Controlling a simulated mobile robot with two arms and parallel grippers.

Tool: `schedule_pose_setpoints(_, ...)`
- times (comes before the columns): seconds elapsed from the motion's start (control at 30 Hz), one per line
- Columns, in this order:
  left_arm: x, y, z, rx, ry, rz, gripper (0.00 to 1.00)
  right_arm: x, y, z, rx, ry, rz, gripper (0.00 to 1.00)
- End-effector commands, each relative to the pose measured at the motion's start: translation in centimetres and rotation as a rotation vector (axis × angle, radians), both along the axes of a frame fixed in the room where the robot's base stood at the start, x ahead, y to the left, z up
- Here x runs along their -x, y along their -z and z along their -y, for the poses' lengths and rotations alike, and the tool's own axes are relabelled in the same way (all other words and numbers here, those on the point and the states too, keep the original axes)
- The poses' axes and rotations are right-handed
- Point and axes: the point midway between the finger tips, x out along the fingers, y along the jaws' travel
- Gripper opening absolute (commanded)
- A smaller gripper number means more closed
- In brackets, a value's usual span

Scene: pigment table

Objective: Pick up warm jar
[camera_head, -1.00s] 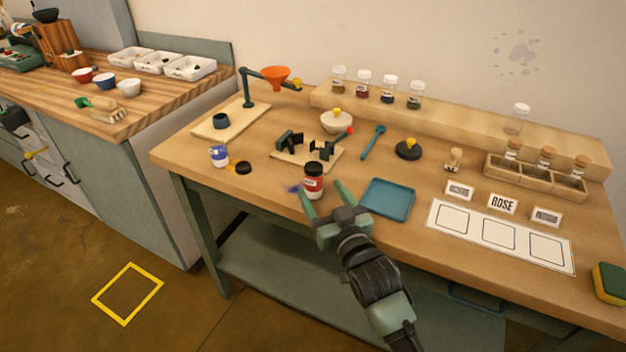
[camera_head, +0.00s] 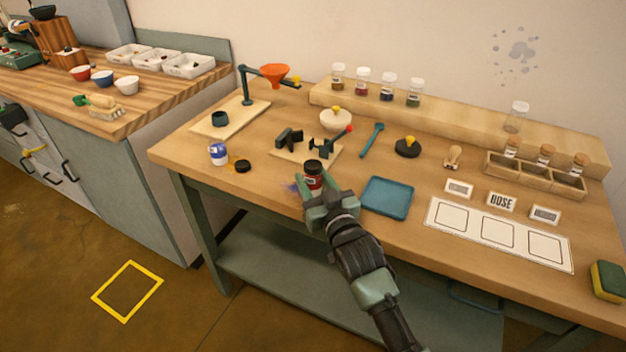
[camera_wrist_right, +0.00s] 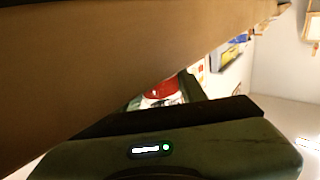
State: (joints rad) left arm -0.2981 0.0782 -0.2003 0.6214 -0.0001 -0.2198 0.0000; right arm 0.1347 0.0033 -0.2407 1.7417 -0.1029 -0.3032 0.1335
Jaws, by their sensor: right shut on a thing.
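A jar with a black lid and a red-and-white label, the warm jar (camera_head: 313,172), stands upright near the front edge of the table. My right gripper (camera_head: 318,190) is shut on it from the front, and its fingers hide the jar's lower part. In the right wrist view the jar's red and white side (camera_wrist_right: 163,92) shows just past the green gripper body. My left gripper is not in view.
A blue-labelled open jar (camera_head: 218,154) and a loose black lid (camera_head: 242,166) stand to the left. A wooden fixture (camera_head: 306,150) is close behind the jar. A blue tray (camera_head: 388,198) lies to the right.

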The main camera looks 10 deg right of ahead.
Motion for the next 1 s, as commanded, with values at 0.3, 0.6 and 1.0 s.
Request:
schedule_pose_setpoints(0.3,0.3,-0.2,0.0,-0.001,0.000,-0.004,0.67,0.0,-2.0,0.0,0.000,0.000,0.004,0.00)
schedule_pose_setpoints(0.6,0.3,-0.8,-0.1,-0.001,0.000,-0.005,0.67,0.0,-9.5,0.0,-0.001,0.000,0.010,0.00)
schedule_pose_setpoints(1.0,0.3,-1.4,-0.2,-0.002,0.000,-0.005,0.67,0.0,-18.6,0.0,-0.001,0.001,0.004,0.00)
